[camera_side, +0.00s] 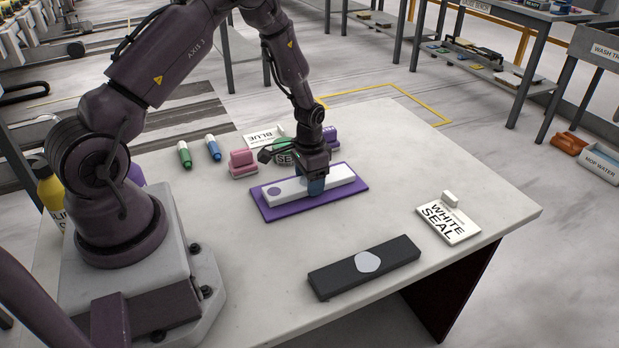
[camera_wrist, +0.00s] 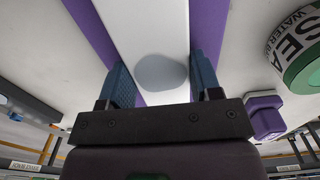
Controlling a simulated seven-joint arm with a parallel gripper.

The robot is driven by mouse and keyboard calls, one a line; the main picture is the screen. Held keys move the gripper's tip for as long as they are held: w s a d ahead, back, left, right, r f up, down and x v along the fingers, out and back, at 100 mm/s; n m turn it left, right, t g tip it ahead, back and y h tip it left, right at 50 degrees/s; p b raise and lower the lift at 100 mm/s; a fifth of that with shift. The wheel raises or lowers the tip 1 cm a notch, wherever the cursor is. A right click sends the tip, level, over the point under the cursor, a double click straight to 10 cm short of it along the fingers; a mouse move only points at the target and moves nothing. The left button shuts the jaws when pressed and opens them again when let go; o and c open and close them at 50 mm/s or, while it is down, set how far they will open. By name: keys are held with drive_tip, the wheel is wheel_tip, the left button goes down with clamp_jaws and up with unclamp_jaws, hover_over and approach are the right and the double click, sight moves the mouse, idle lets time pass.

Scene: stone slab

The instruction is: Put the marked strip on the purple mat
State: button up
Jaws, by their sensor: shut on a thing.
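The white strip (camera_side: 342,178) lies along the purple mat (camera_side: 300,209), on it or just above it; I cannot tell if it touches. It has a purple round spot near its left end. In the wrist view the strip (camera_wrist: 145,25) runs between purple mat edges (camera_wrist: 208,25) and bears a grey rounded mark between my fingers. My gripper (camera_side: 316,187) is shut on the strip, its blue fingers on either side; they also show in the wrist view (camera_wrist: 162,85). A dark strip (camera_side: 400,252) with a pale angular mark lies apart, nearer the front edge.
A white seal card (camera_side: 450,225) lies to the right. Behind the mat are a pink block (camera_side: 243,165), a purple block (camera_side: 330,137) and a green roll (camera_side: 283,158). Green (camera_side: 184,155) and blue (camera_side: 213,148) markers stand further left. The slab between mat and dark strip is clear.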

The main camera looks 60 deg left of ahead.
drive_tip(key=o, duration=1.2)
drive_tip(key=s+d+r+t, duration=0.1)
drive_tip(key=d+r, duration=0.1)
drive_tip(key=r, duration=0.9)
drive_tip(key=s+d+r+t, duration=0.1)
drive_tip(key=d+r, duration=0.2)
drive_tip(key=r, duration=0.8)
drive_tip(key=s+d+r+t, duration=0.1)
drive_tip(key=s+d+r, duration=0.4)
drive_tip(key=s+r, duration=0.1)
drive_tip(key=s+d+r+t, duration=0.2)
drive_tip(key=s+d+r, duration=0.3)
drive_tip(key=s, duration=0.4)
drive_tip(key=shift+s+d+r+t, duration=0.2)
drive_tip(key=shift+d+r+t, duration=0.1)
drive_tip(key=shift+r, duration=0.15)
